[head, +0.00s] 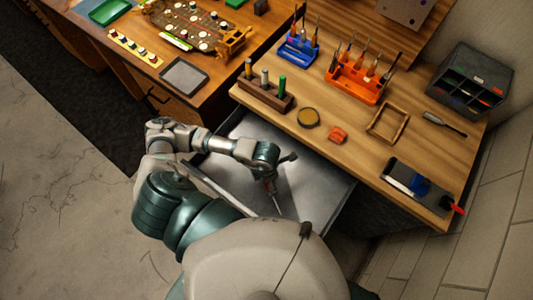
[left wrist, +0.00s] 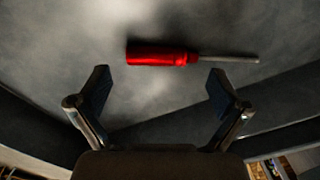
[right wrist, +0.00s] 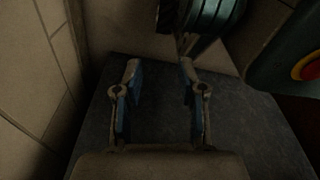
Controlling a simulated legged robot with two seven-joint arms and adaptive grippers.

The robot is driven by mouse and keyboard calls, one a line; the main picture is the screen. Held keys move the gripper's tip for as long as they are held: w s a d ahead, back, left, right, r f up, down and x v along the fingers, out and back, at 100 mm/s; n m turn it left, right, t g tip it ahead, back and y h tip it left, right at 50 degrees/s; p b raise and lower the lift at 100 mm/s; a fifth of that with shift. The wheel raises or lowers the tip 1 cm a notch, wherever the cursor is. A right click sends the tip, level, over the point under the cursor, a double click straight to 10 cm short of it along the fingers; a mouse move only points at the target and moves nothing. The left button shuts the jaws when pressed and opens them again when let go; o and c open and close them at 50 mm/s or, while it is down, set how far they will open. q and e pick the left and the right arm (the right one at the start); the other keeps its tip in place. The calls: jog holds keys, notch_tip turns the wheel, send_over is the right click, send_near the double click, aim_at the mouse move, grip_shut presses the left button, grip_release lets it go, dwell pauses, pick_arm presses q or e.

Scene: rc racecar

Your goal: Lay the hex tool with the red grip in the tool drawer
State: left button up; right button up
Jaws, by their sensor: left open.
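The hex tool with the red grip (left wrist: 165,57) shows in the left wrist view against the grey floor of the tool drawer (left wrist: 60,45), its metal shaft pointing right.
The workbench (head: 360,165) above the drawer holds a blue tool rack (head: 298,52), an orange tool rack (head: 355,80), a wooden block with cylinders (head: 264,92), a small frame (head: 387,123) and a dark organizer (head: 472,80). Another table (head: 215,75) stands at the left.

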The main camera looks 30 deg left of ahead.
pick_arm(q)
notch_tip(320, 180, up, 10)
jog(key=shift+f+p, duration=0.15)
jog(key=shift+p, duration=0.25)
pick_arm(e)
jog(key=s, duration=0.1)
jog(key=s+f, duration=0.1)
jog(key=s, duration=0.1)
jog(key=shift+s+d+f, duration=0.2)
jog(key=shift+s+f, duration=0.05)
pick_arm(q)
jog(key=shift+w, duration=0.1)
pick_arm(e)
jog(key=shift+w, duration=0.2)
